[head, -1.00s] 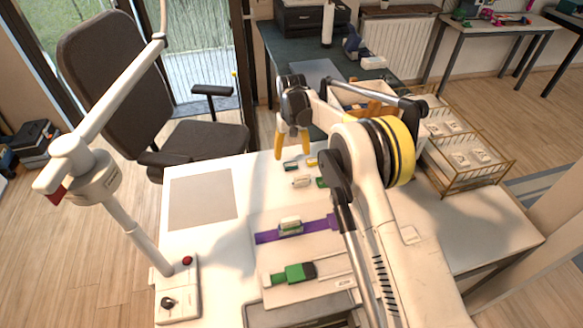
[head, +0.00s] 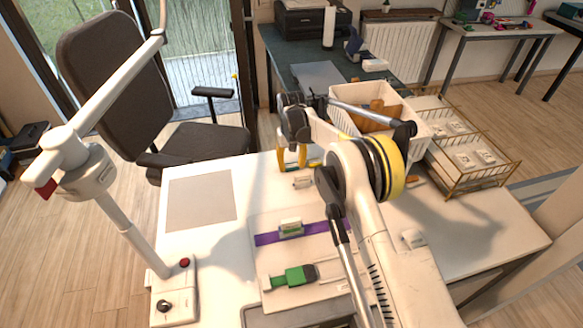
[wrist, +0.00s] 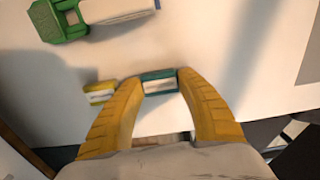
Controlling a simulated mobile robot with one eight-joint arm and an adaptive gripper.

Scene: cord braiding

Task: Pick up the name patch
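A small teal patch with a white label (wrist: 159,84) lies between my fingertips in the wrist view. A similar yellow patch with a pale label (wrist: 100,92) lies just left of it, by the left finger. I cannot tell from the pictures which one is the name patch. My gripper (head: 292,167) is low over the far part of the white table, its yellow fingers pointing down. It also shows in the wrist view (wrist: 160,79). Its fingers are apart, one at each side of the teal patch. Whether they press on it is not clear.
A green buckle-like piece with a white body (wrist: 65,20) lies nearby. A purple strap (head: 268,239) and a green clip piece (head: 292,276) lie nearer on the white table (head: 190,255). A white bin (head: 349,118) and a wire basket (head: 476,187) stand to the right.

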